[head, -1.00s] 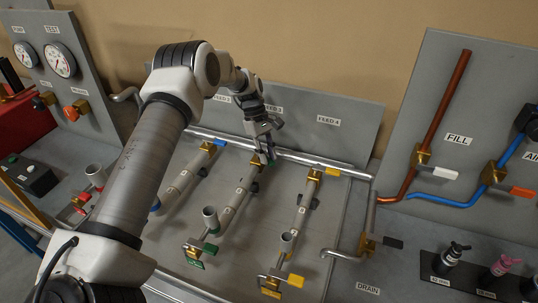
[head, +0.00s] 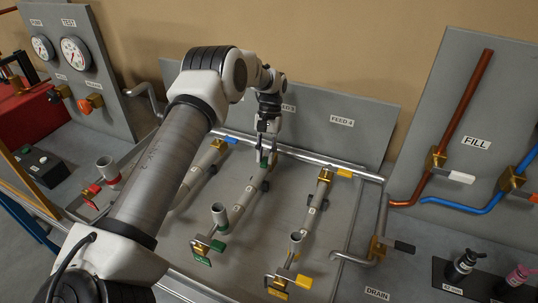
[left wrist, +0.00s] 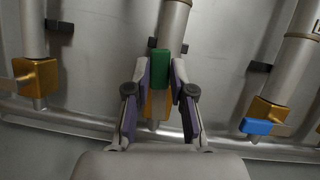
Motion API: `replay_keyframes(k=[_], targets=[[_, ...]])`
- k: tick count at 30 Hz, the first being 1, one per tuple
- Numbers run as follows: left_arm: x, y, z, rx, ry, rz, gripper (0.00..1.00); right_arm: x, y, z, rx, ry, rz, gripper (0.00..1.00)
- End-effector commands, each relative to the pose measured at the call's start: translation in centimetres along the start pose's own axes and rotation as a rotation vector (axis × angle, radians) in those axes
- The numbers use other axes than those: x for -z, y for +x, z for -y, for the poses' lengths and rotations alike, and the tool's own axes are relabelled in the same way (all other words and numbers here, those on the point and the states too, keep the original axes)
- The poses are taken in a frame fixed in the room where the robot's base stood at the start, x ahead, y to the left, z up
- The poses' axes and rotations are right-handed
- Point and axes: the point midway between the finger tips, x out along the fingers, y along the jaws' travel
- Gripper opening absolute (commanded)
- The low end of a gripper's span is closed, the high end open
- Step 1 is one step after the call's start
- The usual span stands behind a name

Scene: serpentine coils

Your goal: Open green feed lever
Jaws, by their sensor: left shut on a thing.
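The green feed lever (left wrist: 160,69) shows in the left wrist view, lying in line with its grey pipe (left wrist: 173,22), with the brass valve body (left wrist: 157,104) partly behind it. My left gripper (left wrist: 160,82) has one finger on each side of the lever and is shut on it. In the head view, my left gripper (head: 265,155) points down at the top end of the green line, and only a small bit of green shows between its fingers. My right gripper is not in view.
Neighbouring feed lines have a blue lever (left wrist: 256,126) and a yellow lever (head: 344,173) at their top ends. A lower green handle (head: 217,246) sits at the front of the green line. A silver header pipe (head: 300,154) crosses just behind.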

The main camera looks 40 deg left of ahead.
Motion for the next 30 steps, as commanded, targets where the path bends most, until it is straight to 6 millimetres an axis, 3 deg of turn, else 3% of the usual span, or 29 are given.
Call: replay_keyframes(k=[1, 10, 26, 27, 28, 30], targets=[[-0.17, 0.80, 0.13, 0.013, 0.026, 0.016, 0.00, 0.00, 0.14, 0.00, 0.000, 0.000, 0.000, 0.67], [-0.11, 0.78, 0.70, 0.058, 0.138, 0.016, 0.00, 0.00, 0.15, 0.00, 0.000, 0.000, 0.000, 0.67], [-0.09, 0.78, 0.81, 0.065, 0.159, 0.015, 0.00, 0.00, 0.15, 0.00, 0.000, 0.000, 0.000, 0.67], [-0.09, 0.78, 0.81, 0.065, 0.159, 0.015, 0.37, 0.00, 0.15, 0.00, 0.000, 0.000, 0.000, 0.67], [-0.08, 0.75, 0.81, 0.065, 0.159, 0.015, 0.47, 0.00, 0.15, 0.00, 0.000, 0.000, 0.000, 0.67], [-0.04, 0.62, 0.80, 0.065, 0.159, 0.012, 0.48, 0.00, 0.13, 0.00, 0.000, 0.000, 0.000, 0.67]])
